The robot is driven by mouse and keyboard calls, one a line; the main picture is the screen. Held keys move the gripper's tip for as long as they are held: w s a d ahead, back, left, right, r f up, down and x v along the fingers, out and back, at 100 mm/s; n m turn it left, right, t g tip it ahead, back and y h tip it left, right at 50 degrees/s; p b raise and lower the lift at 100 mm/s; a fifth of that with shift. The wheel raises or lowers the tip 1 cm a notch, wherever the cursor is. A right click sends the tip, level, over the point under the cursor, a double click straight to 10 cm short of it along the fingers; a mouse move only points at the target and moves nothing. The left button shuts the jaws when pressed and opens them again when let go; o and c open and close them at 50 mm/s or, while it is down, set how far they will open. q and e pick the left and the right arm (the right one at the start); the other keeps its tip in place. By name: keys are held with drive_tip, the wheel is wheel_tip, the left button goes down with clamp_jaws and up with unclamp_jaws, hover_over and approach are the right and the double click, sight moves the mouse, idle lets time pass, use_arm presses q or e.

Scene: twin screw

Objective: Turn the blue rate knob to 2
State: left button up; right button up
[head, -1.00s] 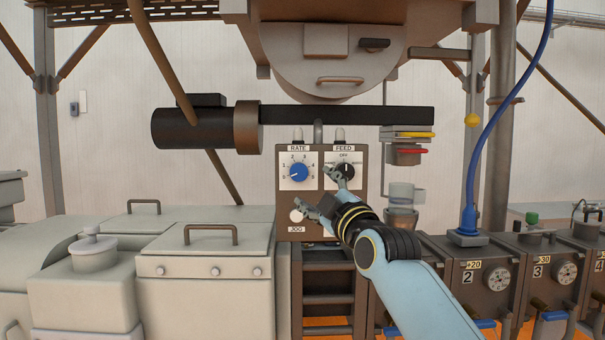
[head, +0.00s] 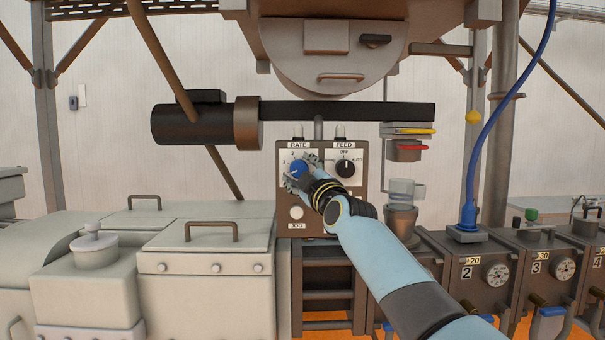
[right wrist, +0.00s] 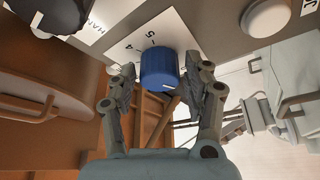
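The blue rate knob (head: 298,167) sits on the white RATE plate at the upper left of the control box. Its pale pointer mark slants to the lower left in the head view; I cannot read the exact number. My right gripper (head: 297,174) is at the knob, its fingers partly covering the dial. In the right wrist view the blue knob (right wrist: 158,70) stands between the two spread fingers of the right gripper (right wrist: 160,80), with a small gap visible on each side. The left gripper is in neither view.
The black FEED knob (head: 345,168) is close on the right. The round JOG button (head: 296,212) lies below the rate knob. A dark horizontal barrel (head: 350,113) runs above the box. A pale lidded cabinet (head: 205,255) stands at the lower left.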

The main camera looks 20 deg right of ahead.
drive_tip(key=c, duration=0.8)
drive_tip(key=shift+a+f+m+t+h+p, duration=0.1)
drive_tip(key=shift+m+t+h+p, duration=0.2)
drive_tip(key=shift+m, duration=0.65)
drive_tip(key=shift+f+m+t+h+p, duration=0.15)
drive_tip(key=shift+m+h, duration=0.25)
drive_tip(key=shift+m, duration=0.55)
drive_tip(key=shift+m+h, duration=0.4)
drive_tip(key=shift+m, duration=0.5)
drive_tip(key=m+h, duration=0.1)
drive_tip(key=m, duration=0.2)
drive_tip(key=m+h, duration=0.2)
drive_tip(key=m, duration=0.1)
drive_tip(key=shift+w+a+t, duration=0.1)
drive_tip(key=shift+a+t, duration=0.1)
drive_tip(key=shift+t, duration=0.15)
drive_tip(key=m+h, duration=0.1)
drive_tip(key=m, duration=0.2)
drive_tip(key=m+g+h, duration=0.1)
drive_tip(key=m+h, duration=0.1)
drive_tip(key=m, duration=0.2)
drive_tip(key=shift+a, duration=0.2)
drive_tip(key=m+g+h, duration=0.1)
drive_tip(key=m, duration=0.2)
drive_tip(key=m+h, duration=0.2)
drive_tip(key=m, duration=0.1)
drive_tip(key=shift+a+g, duration=0.1)
drive_tip(key=shift+g, duration=0.3)
drive_tip(key=shift+m, duration=0.3)
